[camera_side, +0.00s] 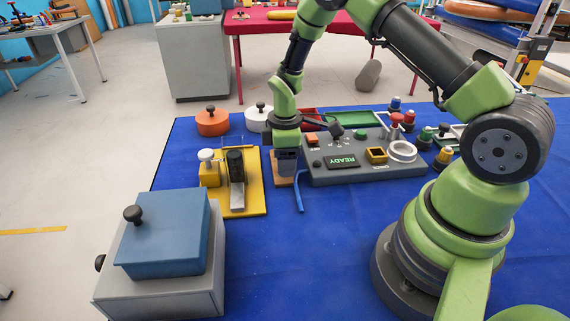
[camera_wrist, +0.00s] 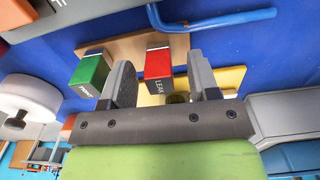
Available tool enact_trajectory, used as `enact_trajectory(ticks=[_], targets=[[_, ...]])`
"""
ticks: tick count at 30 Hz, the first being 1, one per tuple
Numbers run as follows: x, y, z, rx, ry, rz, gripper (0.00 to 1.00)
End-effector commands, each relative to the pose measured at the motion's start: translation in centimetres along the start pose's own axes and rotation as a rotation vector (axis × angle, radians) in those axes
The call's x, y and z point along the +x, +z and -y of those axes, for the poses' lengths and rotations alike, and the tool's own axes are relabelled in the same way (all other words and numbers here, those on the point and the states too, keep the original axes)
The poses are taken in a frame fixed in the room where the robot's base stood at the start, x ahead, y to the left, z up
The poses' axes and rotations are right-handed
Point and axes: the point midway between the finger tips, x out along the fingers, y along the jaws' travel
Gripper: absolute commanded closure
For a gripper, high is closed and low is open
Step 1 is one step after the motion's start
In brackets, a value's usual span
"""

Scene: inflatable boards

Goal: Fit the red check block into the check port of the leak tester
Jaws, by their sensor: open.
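The red check block (camera_wrist: 158,63), with a dark face lettered LEAK, stands on a wooden board (camera_wrist: 125,46) in the wrist view. My gripper (camera_wrist: 163,80) is open, with the red block between its fingers or just beyond their tips; contact cannot be told. A green block (camera_wrist: 90,72) stands left of the fingers on the same board. In the side view my gripper (camera_side: 287,172) points down over the board (camera_side: 280,182) and hides the blocks. The grey leak tester (camera_side: 340,175) is right of it, reading READY. Its yellow-rimmed square check port (camera_side: 377,155) looks empty.
A blue bent rod (camera_side: 299,190) lies between board and tester. A yellow fixture (camera_side: 255,205) is left of my gripper. A grey box with blue lid (camera_side: 165,245) stands at front left. A white ring (camera_side: 403,151) and several coloured knobs surround the tester's right end.

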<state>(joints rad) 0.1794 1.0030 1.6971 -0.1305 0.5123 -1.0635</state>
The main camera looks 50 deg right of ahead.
Motion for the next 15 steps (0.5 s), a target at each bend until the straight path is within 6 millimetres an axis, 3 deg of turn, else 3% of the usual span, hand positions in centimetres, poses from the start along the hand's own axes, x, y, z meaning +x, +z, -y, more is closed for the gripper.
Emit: enact_trajectory(ticks=[5,12,15], targets=[[-0.03,-0.02,-0.02,0.000,0.001,-0.001,0.47],[-0.05,-0.02,-0.02,0.000,0.001,-0.001,1.00],[-0.07,-0.03,-0.03,0.000,0.001,-0.001,1.00]])
